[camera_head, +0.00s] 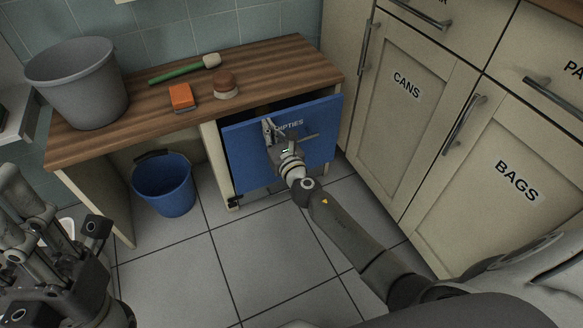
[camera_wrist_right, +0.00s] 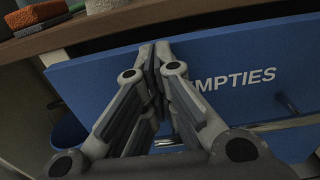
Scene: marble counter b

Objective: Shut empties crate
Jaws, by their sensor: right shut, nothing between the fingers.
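The empties crate has a blue front panel (camera_head: 241,158) lettered EMPTIES, under the wooden counter. It stands a little open, with a dark gap behind its top edge. In the right wrist view the blue panel (camera_wrist_right: 100,77) fills the middle, with a grey bar handle (camera_wrist_right: 290,122) at right. My right gripper (camera_head: 268,124) is shut and empty, its fingertips at the panel's upper part, left of the lettering; I cannot tell whether they touch. The fingers also show in the right wrist view (camera_wrist_right: 155,50). My left gripper (camera_head: 60,235) is at the left edge, its fingers unclear.
On the wooden counter (camera_head: 140,125) are a grey bucket (camera_head: 78,85), an orange sponge (camera_head: 182,96), a round brush (camera_head: 226,86) and a green-handled brush (camera_head: 180,72). A blue bucket (camera_head: 163,187) stands on the floor left of the crate. Cupboards CANS (camera_head: 395,130) and BAGS (camera_head: 500,200) are at right.

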